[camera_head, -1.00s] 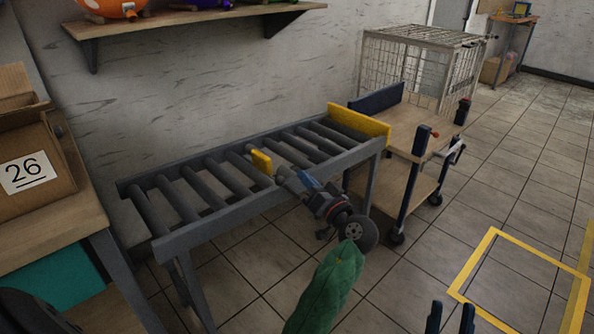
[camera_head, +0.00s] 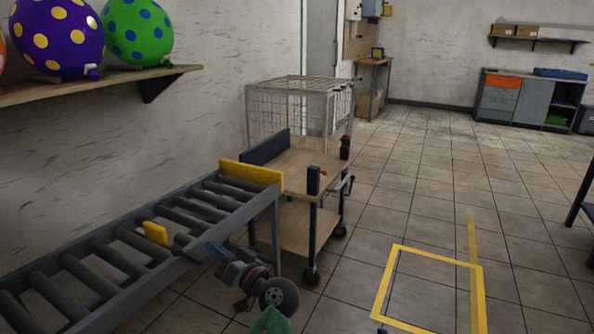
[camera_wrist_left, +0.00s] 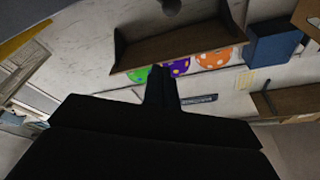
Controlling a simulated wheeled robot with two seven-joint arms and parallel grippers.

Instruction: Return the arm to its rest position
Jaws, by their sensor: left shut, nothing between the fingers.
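My left gripper (camera_head: 184,243) shows in the head view over the near right side of the roller conveyor (camera_head: 110,285), close to a small yellow block (camera_head: 156,233). Its wrist, with blue and dark parts and a round grey disc, slopes down to the lower right. The gripper is shut and empty. In the left wrist view the black fingers (camera_wrist_left: 161,80) are together, with nothing held. Behind them a shelf (camera_wrist_left: 180,50) with balloons appears upside down. My right gripper is not in view.
A wooden-decked cart (camera_head: 295,172) stands at the conveyor's yellow end plate (camera_head: 252,174), with a wire cage (camera_head: 297,110) behind. A green thing (camera_head: 270,322) lies at the bottom edge, partly cut off. The balloon shelf (camera_head: 100,84) is upper left.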

